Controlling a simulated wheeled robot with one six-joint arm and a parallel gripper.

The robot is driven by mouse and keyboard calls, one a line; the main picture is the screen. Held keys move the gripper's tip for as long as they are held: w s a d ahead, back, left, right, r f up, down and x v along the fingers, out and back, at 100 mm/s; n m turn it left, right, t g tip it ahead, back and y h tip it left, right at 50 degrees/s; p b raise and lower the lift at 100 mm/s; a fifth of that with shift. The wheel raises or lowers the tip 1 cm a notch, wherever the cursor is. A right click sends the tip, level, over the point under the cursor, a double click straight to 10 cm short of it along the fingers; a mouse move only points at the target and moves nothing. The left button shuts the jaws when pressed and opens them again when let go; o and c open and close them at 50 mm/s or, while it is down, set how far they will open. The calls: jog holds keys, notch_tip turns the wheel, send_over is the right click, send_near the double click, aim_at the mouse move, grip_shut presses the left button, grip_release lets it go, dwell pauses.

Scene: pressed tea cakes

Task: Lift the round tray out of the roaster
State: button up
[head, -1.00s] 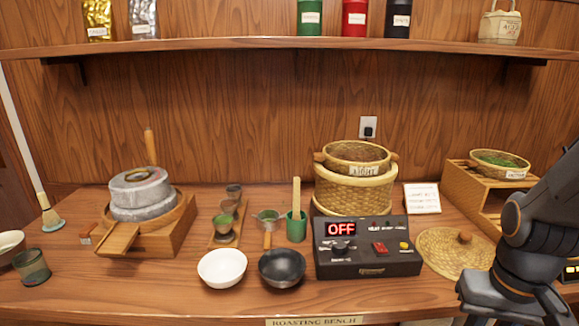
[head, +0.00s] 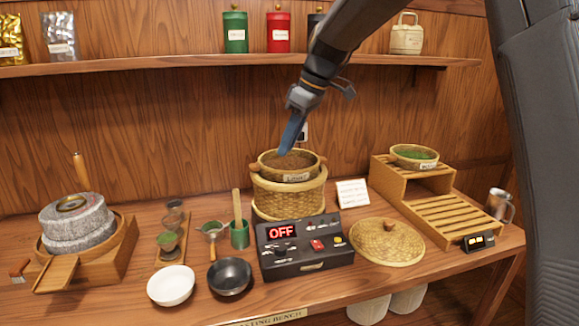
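The round tray (head: 268,168) is a woven basket with small wooden side handles and a paper label on its front. It sits in the top of the woven roaster (head: 290,199), its rim standing above the roaster's edge. My gripper (head: 284,149) points down from above, its blue fingers overlapping the tray's back rim in the picture. I cannot tell whether they touch it. The fingers line up as one blue shape, so their opening is hidden. The roaster's black control box (head: 303,247) stands in front and its display reads OFF.
A woven lid (head: 386,244) lies right of the control box. A slatted wooden rack (head: 447,216) carries a small basket of green leaf (head: 414,153). A white bowl (head: 171,286), a black bowl (head: 230,277) and a stone mill (head: 75,220) are to the left. A shelf (head: 200,65) runs behind.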

jog(key=shift+w+a+f, duration=0.15)
jog(key=shift+a+f, duration=0.05)
jog(key=shift+a, duration=0.05)
jog(key=shift+p+x, duration=1.45)
jog(key=shift+x, duration=2.05)
jog(key=shift+d, duration=0.15)
grip_shut()
